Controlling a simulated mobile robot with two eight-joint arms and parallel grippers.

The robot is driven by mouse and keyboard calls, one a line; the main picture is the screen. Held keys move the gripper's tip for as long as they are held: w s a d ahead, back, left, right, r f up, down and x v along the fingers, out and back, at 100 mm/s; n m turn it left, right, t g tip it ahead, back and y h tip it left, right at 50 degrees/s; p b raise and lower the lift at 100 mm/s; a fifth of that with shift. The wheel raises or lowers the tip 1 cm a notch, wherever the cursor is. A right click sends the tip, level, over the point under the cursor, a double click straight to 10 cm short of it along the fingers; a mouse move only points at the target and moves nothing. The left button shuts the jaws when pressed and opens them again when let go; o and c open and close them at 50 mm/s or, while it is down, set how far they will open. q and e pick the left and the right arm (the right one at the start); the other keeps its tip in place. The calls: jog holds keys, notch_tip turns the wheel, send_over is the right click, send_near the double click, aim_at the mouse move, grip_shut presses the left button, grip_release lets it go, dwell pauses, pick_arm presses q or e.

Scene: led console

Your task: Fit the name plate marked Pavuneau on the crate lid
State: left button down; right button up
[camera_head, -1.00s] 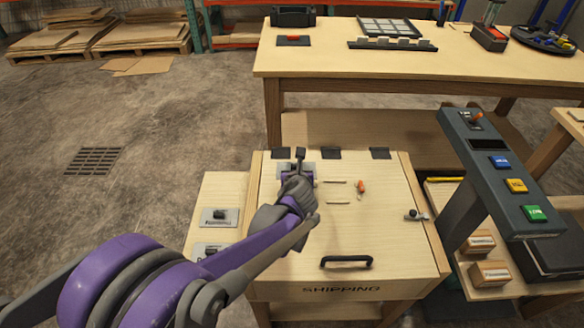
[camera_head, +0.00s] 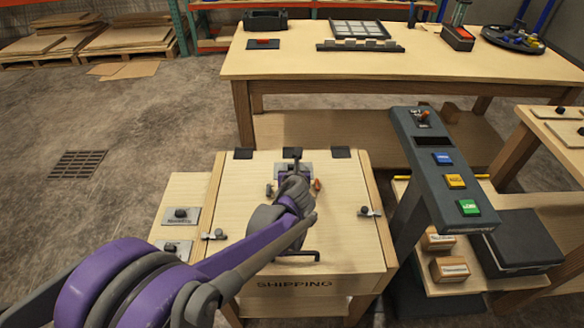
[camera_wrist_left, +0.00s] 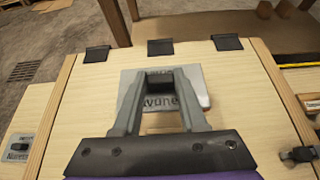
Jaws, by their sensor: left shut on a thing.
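My left gripper (camera_head: 294,168) is over the upper middle of the crate lid (camera_head: 245,200). It is shut on the dark knob of a grey name plate (camera_wrist_left: 191,76). The wrist view shows letters like "avune" on the plate; the fingers cover the rest. In the head view a bit of the plate (camera_head: 281,169) shows beside the fingers. I cannot tell whether the plate touches the lid. An orange piece (camera_head: 317,186) sits on the lid right of the gripper. The lid's dark handle (camera_head: 309,254) is partly behind my arm. My right gripper is out of view.
Two other knobbed plates lie on the side board, an upper one (camera_head: 182,216) and a lower one (camera_head: 172,247). Clamps flank the lid at left (camera_head: 214,235) and right (camera_head: 370,212). A button console (camera_head: 437,170) stands close on the right. A long table (camera_head: 300,67) is behind.

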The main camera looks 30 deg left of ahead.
pick_arm(q)
jog(key=shift+f+b, duration=0.55)
jog(key=shift+f, duration=0.25)
jog(key=shift+f+b, duration=1.6)
jog(key=shift+f, duration=0.9)
jog(key=shift+f+b, duration=0.75)
jog(key=shift+f, duration=0.4)
jog(key=shift+c, duration=1.9)
grip_release()
jog(key=shift+s+r, duration=0.1)
jog(key=p+v, duration=0.2)
jog(key=v, duration=0.8)
jog(key=shift+s+d+r+p, duration=0.15)
jog(key=shift+s+p, duration=0.1)
jog(key=shift+p, duration=0.15)
